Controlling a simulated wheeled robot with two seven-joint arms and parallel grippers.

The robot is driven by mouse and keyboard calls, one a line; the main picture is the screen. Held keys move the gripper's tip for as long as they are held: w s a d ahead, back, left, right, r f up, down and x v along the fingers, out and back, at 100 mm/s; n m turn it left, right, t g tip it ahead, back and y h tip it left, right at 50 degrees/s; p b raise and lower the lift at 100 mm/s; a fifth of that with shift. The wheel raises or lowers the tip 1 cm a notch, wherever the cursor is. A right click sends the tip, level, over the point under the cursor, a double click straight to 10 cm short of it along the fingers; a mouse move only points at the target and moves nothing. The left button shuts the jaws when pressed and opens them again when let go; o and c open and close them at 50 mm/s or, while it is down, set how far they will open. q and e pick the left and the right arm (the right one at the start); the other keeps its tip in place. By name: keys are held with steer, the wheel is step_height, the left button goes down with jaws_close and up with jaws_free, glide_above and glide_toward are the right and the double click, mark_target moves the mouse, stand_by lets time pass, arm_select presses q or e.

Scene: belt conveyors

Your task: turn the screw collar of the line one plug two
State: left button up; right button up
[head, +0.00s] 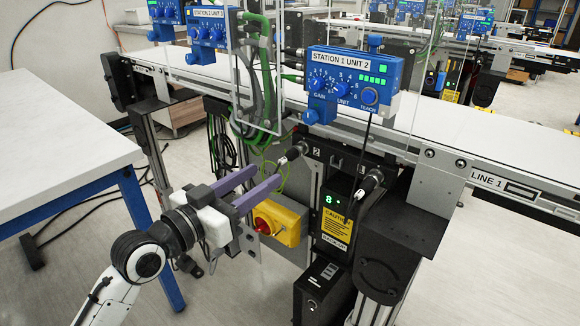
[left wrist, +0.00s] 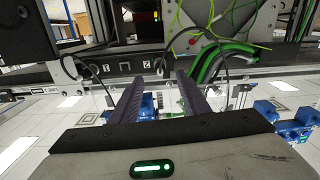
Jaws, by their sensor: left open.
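Plug two (head: 290,154) is a dark cylindrical plug with a light band, seated beside the label "2" on the dark panel under the line 1 conveyor. It also shows in the left wrist view (left wrist: 158,66), just beyond the gap between my fingertips. My left gripper (head: 268,176) has two purple fingers, open and empty, pointing at the panel; its tips are just short of plug two, below and left of it in the head view. The fingers also show in the left wrist view (left wrist: 160,80). I cannot make out the collar separately from the plug. My right gripper is not in view.
A second plug (head: 370,182) with a cable sits by label "1". A yellow box with a red knob (head: 272,222) hangs below my left fingers. A blue Station 1 Unit 2 box (head: 352,82) stands above. A white table (head: 60,140) is at left.

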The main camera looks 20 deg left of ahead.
mark_target(290, 151)
arm_select(q)
steer(key=x, duration=1)
steer(key=shift+w+r, duration=0.15)
steer(key=shift+r, duration=0.25)
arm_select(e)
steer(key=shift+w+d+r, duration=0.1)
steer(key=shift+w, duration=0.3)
arm_select(q)
jaws_close()
